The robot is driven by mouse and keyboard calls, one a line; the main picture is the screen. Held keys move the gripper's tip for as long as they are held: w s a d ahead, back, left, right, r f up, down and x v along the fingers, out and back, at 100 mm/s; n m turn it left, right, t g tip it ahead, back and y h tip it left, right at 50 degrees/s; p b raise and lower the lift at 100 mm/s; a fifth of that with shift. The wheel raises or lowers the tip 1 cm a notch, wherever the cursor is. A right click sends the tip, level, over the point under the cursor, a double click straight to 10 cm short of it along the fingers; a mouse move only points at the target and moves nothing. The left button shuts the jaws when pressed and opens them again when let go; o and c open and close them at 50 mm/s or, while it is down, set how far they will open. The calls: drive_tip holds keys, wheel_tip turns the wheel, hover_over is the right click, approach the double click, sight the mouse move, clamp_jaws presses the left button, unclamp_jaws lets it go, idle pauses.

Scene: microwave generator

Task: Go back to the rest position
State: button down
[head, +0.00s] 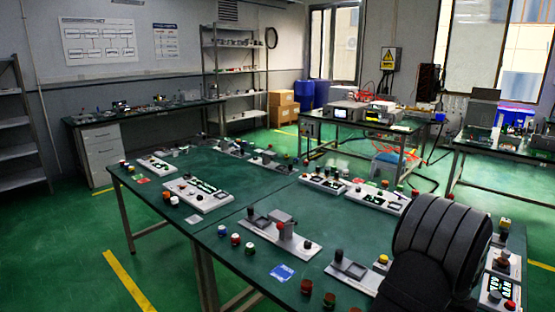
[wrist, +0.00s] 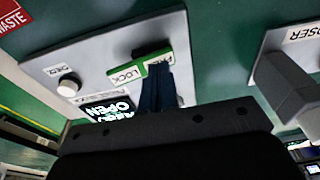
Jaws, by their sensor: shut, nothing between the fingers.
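In the wrist view, my gripper (wrist: 155,58) is shut and empty, its dark blue fingers together. Its tips are at a green and white switch label (wrist: 127,74) marked LOCK on a pale panel (wrist: 95,50). The fingers cover part of the label and of a dark part behind it. I cannot tell whether they touch the panel. In the head view, my dark arm fills the lower right, and the gripper cannot be made out there.
A grey block (wrist: 285,82) stands to the right. In the head view, the green table (head: 150,190) carries several panels, knobs and buttons.

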drive_tip(key=shift+r, duration=0.15)
drive_tip(key=shift+r, duration=3.95)
drive_tip(key=a+r+n+g, duration=0.2)
drive_tip(key=a+n, duration=0.5)
drive_tip(key=n, duration=0.2)
drive_tip(key=shift+a+r, duration=0.2)
drive_tip(key=shift+s, duration=0.1)
